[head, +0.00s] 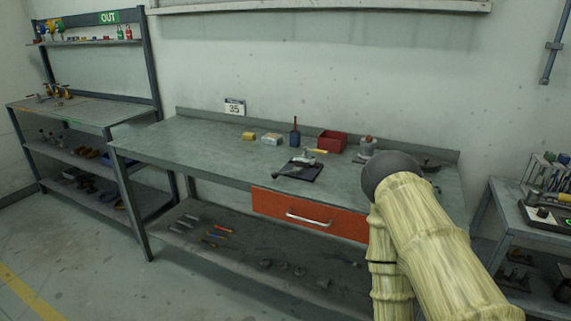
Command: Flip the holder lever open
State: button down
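A dark flat base (313,175) lies on the workbench, near its front edge above the red-orange drawer. A light metallic holder (303,158) sits on it, with a grey arm-like part reaching to the lower left. I cannot tell which part is the lever or whether it is open. My arm (432,235) rises from the lower right, with a dark round joint in front of the bench's right part. My gripper does not show in this view.
The workbench (205,147) also carries a yellow block (248,136), a red bin (332,141), a dark bottle (295,133) and a white-grey container (368,146) along the back. Its left part is clear. A drawer (310,214) is shut below.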

aim_at(274, 175)
jog(key=k, duration=0.65)
jog(key=u, duration=0.75)
jog(key=i, duration=1.05)
jog(key=z, duration=0.05)
